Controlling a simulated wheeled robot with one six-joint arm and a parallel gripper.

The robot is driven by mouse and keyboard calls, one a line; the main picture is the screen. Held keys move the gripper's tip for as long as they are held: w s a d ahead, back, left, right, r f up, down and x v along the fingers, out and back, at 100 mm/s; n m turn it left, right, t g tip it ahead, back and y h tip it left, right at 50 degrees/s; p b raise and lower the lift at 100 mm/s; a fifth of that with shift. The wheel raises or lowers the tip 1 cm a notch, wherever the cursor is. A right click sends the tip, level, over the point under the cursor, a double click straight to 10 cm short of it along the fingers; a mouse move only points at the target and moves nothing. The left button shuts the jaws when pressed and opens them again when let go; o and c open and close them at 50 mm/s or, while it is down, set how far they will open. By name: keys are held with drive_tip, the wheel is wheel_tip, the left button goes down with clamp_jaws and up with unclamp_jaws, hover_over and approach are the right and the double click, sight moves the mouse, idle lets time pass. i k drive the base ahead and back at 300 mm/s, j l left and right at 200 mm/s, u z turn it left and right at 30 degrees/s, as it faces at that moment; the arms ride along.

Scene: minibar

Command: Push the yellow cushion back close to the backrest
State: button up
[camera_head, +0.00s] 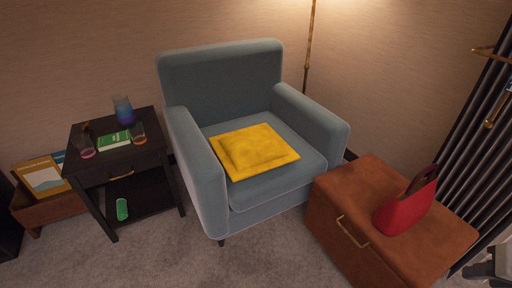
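The yellow cushion (254,152) lies flat on the seat of a blue-grey armchair (293,132). It lies toward the front of the seat, with a strip of bare seat between it and the backrest (222,84). Part of my arm shows at the lower right edge, with a dark grey end that looks like my gripper (480,270). It is far to the right of the chair, beyond the brown cabinet, and touches nothing that I can see. It is cut off by the frame and too small to tell whether its fingers are open.
A brown leather cabinet (335,205) with a red bag (405,207) stands at the chair's front right. A dark side table (118,163) with glasses and a blue vase (123,109) stands at the left. The chair's armrests flank the seat. Carpet (260,255) is clear in front.

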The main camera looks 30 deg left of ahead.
sight(246, 153)
drive_tip(key=i+j+u, duration=0.1)
drive_tip(key=j+u, duration=0.3)
drive_tip(key=i+j+u, duration=0.2)
drive_tip(key=j+u, duration=0.15)
drive_tip(key=i+j+u, duration=0.2)
drive_tip(key=j+u, duration=0.2)
